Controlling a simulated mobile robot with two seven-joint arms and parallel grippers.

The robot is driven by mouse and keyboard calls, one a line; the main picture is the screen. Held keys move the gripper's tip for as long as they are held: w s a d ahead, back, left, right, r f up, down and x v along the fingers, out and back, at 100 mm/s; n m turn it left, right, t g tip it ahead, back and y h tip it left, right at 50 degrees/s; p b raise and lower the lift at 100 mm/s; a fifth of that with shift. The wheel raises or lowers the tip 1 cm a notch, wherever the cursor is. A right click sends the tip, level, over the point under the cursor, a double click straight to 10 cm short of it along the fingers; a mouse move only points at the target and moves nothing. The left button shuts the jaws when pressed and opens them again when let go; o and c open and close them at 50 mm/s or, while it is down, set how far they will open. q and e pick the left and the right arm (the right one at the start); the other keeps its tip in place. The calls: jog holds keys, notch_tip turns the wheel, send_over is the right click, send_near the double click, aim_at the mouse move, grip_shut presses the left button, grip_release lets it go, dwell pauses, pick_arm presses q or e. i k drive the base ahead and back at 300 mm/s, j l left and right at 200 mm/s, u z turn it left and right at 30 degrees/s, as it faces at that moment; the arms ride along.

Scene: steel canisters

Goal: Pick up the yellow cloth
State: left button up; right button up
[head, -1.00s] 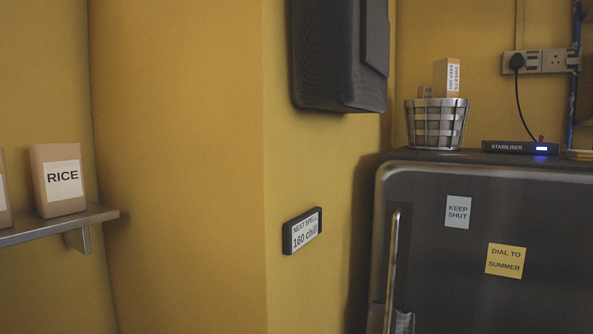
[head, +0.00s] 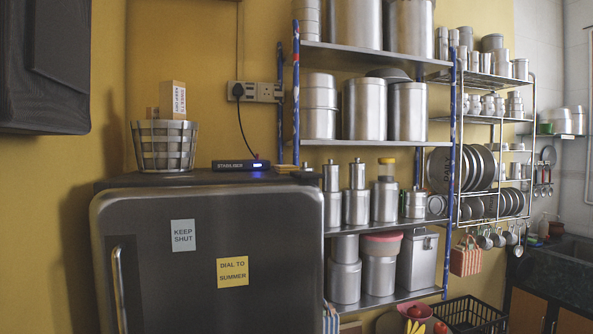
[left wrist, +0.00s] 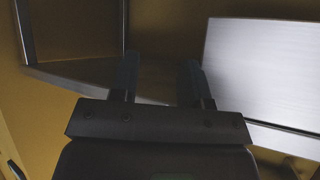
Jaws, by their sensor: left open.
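I do not see a yellow cloth in either view. A blue-and-white striped piece (head: 331,320) shows at the bottom edge beside the fridge. My left gripper (left wrist: 160,75) shows in the left wrist view, its two dark fingers apart with nothing between them. It is in front of a blurred steel surface (left wrist: 255,65) and a metal ledge; whether it touches them I cannot tell. My right gripper is in neither view.
A dark fridge (head: 205,255) carries a woven metal basket (head: 164,146) and a stabiliser box (head: 240,165). Steel shelves (head: 375,143) hold many canisters. A black crate (head: 470,314) and a pink bowl (head: 414,311) are low at right. A counter (head: 560,270) stands at far right.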

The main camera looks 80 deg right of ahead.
aim_at(280, 169)
jog(key=z, duration=2.45)
